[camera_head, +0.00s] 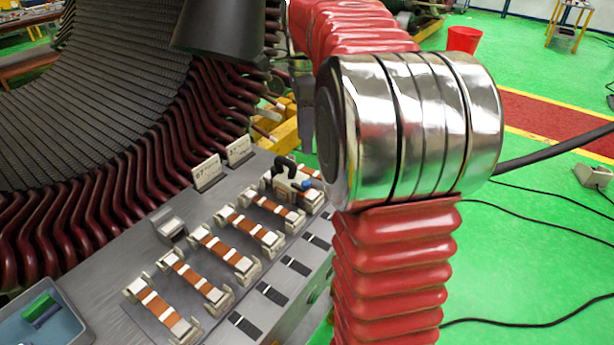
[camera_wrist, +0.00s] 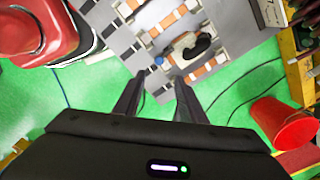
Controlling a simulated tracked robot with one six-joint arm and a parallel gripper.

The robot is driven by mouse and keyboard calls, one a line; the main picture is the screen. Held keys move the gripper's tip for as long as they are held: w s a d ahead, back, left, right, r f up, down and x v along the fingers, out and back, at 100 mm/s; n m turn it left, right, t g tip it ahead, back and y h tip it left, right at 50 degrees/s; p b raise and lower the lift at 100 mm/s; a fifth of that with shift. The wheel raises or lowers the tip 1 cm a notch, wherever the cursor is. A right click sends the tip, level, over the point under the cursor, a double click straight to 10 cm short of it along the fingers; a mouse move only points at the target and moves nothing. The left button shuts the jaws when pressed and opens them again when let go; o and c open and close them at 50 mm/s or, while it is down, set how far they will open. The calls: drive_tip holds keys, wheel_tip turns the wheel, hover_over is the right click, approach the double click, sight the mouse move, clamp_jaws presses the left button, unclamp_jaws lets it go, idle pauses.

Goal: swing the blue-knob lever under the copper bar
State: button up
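The blue knob (camera_head: 306,185) shows at the far end of the row of copper bars, beside a black-and-white clamp. In the wrist view the blue knob (camera_wrist: 158,61) lies just beyond my gripper (camera_wrist: 158,80), whose two dark fingers are apart with nothing between them. The lever's arm is mostly hidden by the clamp (camera_wrist: 190,50). The copper bar (camera_wrist: 208,66) at that end runs under or beside the clamp; I cannot tell which. In the head view my gripper's tip is largely hidden behind my arm's metal joint.
Several other copper bars (camera_head: 224,249) sit in pale holders on the grey bench (camera_head: 130,222). The large stator (camera_head: 95,90) stands close on the left. A blue tray (camera_head: 62,328) is at the lower left. A red bucket (camera_wrist: 283,122) stands on the green floor.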

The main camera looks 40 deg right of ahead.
sight(305, 182)
wheel_tip(305, 182, down, 13)
idle(0.6)
drive_tip(key=shift+c, duration=0.5)
